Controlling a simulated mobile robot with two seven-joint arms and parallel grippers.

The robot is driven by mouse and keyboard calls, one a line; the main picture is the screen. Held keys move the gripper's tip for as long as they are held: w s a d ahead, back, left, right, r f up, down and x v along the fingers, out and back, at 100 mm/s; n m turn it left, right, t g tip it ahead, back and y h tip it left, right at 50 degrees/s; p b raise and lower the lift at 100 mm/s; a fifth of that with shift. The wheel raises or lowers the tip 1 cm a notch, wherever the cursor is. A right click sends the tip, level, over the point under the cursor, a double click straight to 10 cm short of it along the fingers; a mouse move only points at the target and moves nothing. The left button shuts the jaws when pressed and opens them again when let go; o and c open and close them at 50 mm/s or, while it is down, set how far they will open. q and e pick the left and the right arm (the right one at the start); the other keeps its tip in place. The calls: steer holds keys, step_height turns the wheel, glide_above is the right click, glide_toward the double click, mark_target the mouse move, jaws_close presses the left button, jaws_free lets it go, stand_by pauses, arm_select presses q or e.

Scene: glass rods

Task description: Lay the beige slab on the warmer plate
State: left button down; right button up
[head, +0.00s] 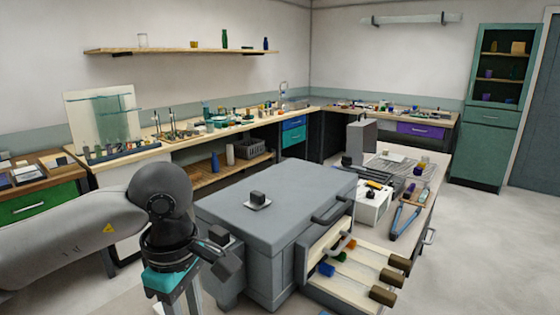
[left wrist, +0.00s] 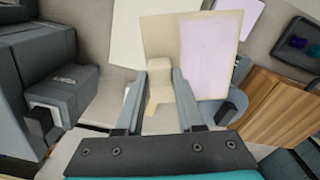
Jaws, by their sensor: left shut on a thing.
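My left gripper (left wrist: 161,82) is shut on the beige slab (left wrist: 159,40) by its raised block-like grip, which stands between the two fingers in the left wrist view. The slab's flat part spreads out beyond the fingertips. A pale lilac rectangular plate (left wrist: 208,55) shows just right of the grip; it may be the warmer plate, but I cannot tell for sure. Whether the slab touches it is not clear. In the head view my left gripper (head: 183,298) points down at the bottom edge, its fingertips cut off and the slab not clearly visible. My right gripper is not in view.
A grey furnace-like box (head: 275,220) stands right of my left gripper, with a small plate and dark block (head: 258,198) on top. An open drawer (head: 345,275) with several dark-handled rods extends at its right. A wooden block-like piece (left wrist: 272,105) shows right in the wrist view.

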arm_select(q)
steer(key=m, duration=0.3)
steer(key=shift+s+a+f, duration=0.25)
steer(key=shift+s+f, duration=0.1)
steer(key=shift+f, duration=0.05)
steer(key=m, duration=0.3)
steer(key=s+f+m, duration=0.1)
steer(key=m, duration=0.1)
steer(key=shift+a+b, duration=0.25)
steer(key=shift+b, duration=0.1)
steer(key=m, duration=0.2)
steer(key=s+f+m, duration=0.1)
steer(key=m, duration=0.3)
steer(key=shift+s+a+f+m, duration=0.2)
steer(key=shift+s+a+m, duration=0.1)
steer(key=shift+s+a, duration=0.05)
